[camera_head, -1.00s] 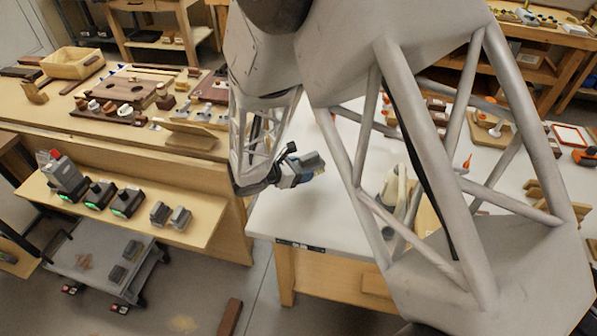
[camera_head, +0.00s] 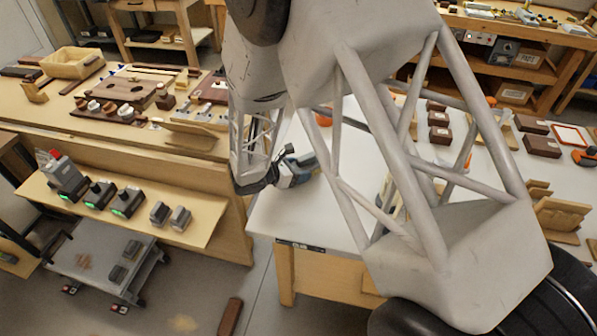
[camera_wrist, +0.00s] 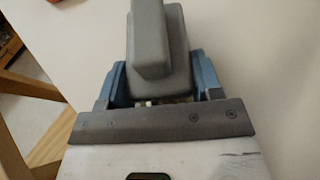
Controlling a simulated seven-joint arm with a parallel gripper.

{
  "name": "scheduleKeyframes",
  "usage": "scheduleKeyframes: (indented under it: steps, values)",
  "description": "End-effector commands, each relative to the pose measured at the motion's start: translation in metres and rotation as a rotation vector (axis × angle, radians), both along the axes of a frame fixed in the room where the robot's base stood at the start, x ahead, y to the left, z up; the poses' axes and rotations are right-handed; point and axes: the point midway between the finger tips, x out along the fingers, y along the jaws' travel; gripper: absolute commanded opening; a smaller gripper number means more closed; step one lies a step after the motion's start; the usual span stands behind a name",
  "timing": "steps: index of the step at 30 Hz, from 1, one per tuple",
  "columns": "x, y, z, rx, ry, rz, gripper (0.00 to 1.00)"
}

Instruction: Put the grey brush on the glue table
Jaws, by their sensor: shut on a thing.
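My gripper (camera_head: 291,172) is over the left part of a white-topped table (camera_head: 300,222) with a dark label on its front edge; I take this for the glue table. In the wrist view, my gripper (camera_wrist: 160,83) has its blue fingers shut on the grey brush (camera_wrist: 152,45). The brush shows as a grey block with a raised grip, and its underside is hidden. The white surface lies behind it. I cannot tell whether the brush touches the table. In the head view my gripper and arm mostly hide the brush.
A wooden bench (camera_head: 120,140) with trays and parts stands to the left, with a lower shelf (camera_head: 190,228) of chargers. Several brown blocks (camera_head: 439,135) and wooden holders (camera_head: 560,218) lie on the white table's right. Its front left is clear. My arm hides the middle.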

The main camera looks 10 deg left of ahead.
Motion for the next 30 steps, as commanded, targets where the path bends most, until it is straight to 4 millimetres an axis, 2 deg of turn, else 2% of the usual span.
scheduleKeyframes:
  steps: [4,18,19,23,24,30]
  values:
    - [0.0001,0.0001,-0.0089,-0.001,0.001,0.0,0.33]
    - [0.0,0.0,-0.0126,0.0,0.0,0.001,0.33]
    - [0.0,0.0,-0.0126,0.0,0.0,0.001,0.62]
    - [0.0,-0.0001,-0.0125,-0.001,0.001,0.0,0.82]
    - [0.0,-0.0001,-0.0125,-0.001,0.001,0.0,0.85]
    - [-0.0001,-0.0001,-0.0126,-0.001,0.001,0.0,0.85]
